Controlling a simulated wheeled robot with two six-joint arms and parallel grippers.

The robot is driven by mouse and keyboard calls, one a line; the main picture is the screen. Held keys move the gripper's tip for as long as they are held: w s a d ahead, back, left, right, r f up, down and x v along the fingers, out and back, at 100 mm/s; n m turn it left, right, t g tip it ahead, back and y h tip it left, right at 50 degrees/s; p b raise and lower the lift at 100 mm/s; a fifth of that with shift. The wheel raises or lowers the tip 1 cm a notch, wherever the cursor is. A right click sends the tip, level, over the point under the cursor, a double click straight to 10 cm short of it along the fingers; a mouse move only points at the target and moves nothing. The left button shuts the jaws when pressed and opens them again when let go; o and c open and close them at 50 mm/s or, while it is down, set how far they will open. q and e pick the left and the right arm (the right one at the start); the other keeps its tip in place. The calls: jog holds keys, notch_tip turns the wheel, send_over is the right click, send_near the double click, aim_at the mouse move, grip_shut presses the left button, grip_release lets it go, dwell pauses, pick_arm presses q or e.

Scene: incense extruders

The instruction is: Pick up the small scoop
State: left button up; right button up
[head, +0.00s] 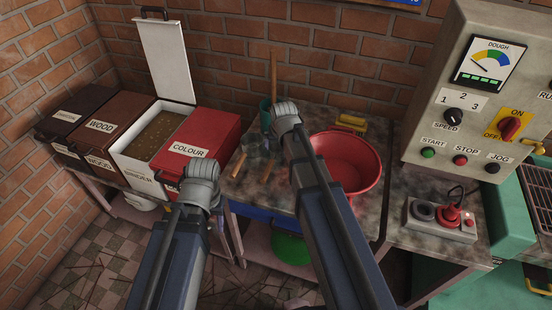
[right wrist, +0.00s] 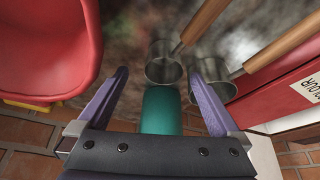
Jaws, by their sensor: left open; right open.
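Two metal scoops with wooden handles lie side by side on the middle table. In the right wrist view one scoop (right wrist: 163,68) is between and beyond my fingertips, and the other scoop (right wrist: 222,84) is partly behind the right-hand finger. I cannot tell surely which is the small one. In the head view they show as a left scoop (head: 252,149) and a right one partly behind my right arm. My right gripper (right wrist: 160,92) is open, empty and above the table. My left gripper (head: 192,188) is in front of the red box; its fingers are mostly hidden.
A teal cup (right wrist: 161,110) stands close under my right gripper. A red basin (head: 345,165) is to the right. The red COLOUR box (head: 197,138) and other boxes stand at left. A control panel (head: 480,110) is at right.

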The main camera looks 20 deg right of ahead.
aim_at(278, 160)
jog(key=b+x, duration=0.3)
jog(key=a+b+x, duration=0.1)
jog(key=shift+s+d+f, duration=0.1)
jog(key=shift+f, duration=0.3)
jog(key=shift+f+b, duration=0.3)
jog(key=shift+b, duration=0.15)
jog(key=shift+d+r, duration=0.1)
jog(key=c, duration=1.5)
jog(key=shift+r, duration=0.1)
notch_tip(278, 160, up, 10)
jog(key=p, duration=1)
